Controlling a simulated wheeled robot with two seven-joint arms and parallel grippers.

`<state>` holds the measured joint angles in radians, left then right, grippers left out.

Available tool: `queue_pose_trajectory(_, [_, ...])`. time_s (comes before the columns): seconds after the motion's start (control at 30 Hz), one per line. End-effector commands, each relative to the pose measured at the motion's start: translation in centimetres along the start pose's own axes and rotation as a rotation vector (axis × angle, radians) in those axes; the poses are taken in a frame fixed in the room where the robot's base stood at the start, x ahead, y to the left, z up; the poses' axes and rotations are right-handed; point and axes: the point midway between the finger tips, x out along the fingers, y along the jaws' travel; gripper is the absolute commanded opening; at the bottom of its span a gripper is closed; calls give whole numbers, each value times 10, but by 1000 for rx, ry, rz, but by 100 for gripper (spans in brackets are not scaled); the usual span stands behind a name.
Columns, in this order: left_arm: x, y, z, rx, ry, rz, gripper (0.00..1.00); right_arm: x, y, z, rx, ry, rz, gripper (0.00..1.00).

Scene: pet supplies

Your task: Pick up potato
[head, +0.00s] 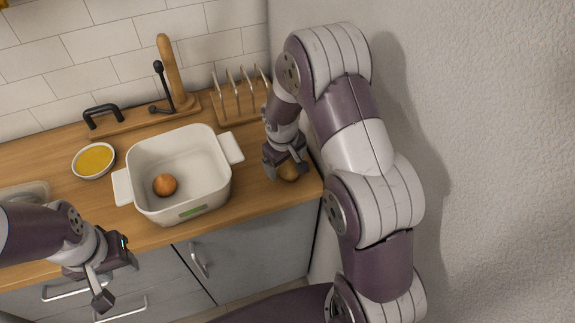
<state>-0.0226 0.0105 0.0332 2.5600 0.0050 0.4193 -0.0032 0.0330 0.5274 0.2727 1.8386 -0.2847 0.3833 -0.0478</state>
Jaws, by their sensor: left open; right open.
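A brown potato (289,172) rests on the wooden counter (255,198) near its right end, partly hidden by my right gripper. My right gripper (287,172) points down over the potato, with its fingers open around or just beside it; I cannot tell whether they touch it. My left gripper (117,277) is open and empty, in front of the counter's edge at the lower left. An orange-brown round item (165,185) lies inside the white container.
The white two-handled container (214,177) stands on the counter left of my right gripper. A white bowl of yellow contents (94,160) is further left. A wooden rack (238,105) and a board with black handle (135,121) stand behind. A wall (490,150) closes off the right.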

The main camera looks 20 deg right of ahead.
Motion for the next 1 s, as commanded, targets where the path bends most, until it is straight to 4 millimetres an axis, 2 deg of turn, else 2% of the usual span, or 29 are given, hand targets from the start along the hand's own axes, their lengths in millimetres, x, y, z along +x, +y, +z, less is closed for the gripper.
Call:
queue_pose_trajectory(0.1, [-1,0,0,0,0,0,43,12,0,0,2,0,0,91])
queue_pose_trajectory(0.3, [0,0,0,0,0,0,43,13,0,0,2,2,0,91])
queue_pose_trajectory(0.37, [0,0,0,0,0,0,43,13,0,0,2,2,0,72])
queue_pose_trajectory(0.5, [0,0,0,0,0,0,43,13,0,0,2,2,0,26])
queue_pose_trajectory(0.83, [0,0,0,0,0,0,43,9,1,-1,2,4,1,26])
queue_pose_trajectory(1.0, [3,0,0,0,0,0,43,-10,4,-4,3,7,1,26])
